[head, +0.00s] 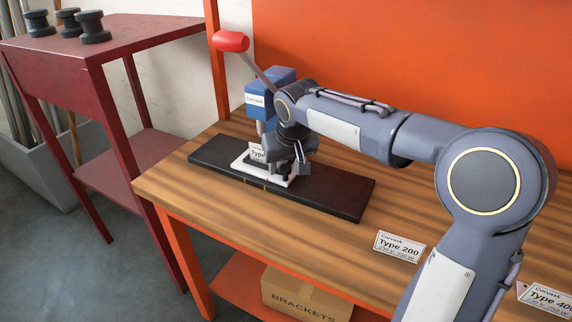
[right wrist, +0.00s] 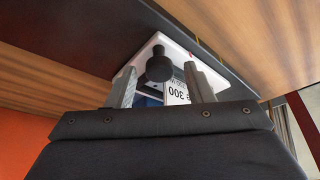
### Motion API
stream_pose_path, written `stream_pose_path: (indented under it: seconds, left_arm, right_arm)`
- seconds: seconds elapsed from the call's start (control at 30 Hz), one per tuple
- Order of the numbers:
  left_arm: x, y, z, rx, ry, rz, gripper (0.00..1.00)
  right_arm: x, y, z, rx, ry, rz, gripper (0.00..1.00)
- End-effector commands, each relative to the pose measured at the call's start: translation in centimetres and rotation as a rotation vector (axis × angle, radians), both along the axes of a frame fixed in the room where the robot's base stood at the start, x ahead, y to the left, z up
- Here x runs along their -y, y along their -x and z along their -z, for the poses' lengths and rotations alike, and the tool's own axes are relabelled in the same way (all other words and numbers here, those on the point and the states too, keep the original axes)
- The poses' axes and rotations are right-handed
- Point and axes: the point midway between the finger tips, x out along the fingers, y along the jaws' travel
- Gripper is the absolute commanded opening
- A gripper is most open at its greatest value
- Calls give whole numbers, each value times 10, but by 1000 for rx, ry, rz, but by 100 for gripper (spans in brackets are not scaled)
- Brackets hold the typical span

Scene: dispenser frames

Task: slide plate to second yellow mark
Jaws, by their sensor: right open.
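The white plate (head: 253,174) lies on the long black rail (head: 330,195) below the blue press. It also shows in the right wrist view (right wrist: 146,60), with a black knob (right wrist: 159,65) standing on it and a small red pointer at its edge. A yellow mark (right wrist: 197,41) shows on the rail's edge close to that pointer; other marks are too small to tell apart. My right gripper (head: 287,169) is open over the plate. In the right wrist view its two fingers (right wrist: 160,72) stand either side of the knob, apparently apart from it. My left gripper is out of view.
The blue press (head: 258,98) with a red-knobbed lever (head: 231,41) rises behind the plate. A "Type 200" card (head: 398,246) lies at the bench's front edge. A dark red stand (head: 120,42) with black knobs is at left. The rail right of the plate is clear.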

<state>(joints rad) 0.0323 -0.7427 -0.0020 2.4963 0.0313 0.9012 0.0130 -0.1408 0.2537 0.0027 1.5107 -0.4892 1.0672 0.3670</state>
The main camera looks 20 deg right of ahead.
Motion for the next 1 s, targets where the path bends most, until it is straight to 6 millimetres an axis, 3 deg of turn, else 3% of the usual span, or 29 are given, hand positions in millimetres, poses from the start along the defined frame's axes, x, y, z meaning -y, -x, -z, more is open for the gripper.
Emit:
stream_pose_path:
  seconds: [0.2, 0.57, 0.77, 1.0]
  left_arm:
    - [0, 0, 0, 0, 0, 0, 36]
    - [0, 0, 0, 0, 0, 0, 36]
    - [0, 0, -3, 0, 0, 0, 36]
    - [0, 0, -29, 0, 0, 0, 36]
  right_arm:
    - [0, 0, 0, 0, 0, 0, 46]
    - [0, 0, 0, 0, 0, 0, 0]
    - [-2, -2, -1, -1, 0, -1, 0]
    - [-29, -37, -5, -2, 1, -3, 0]
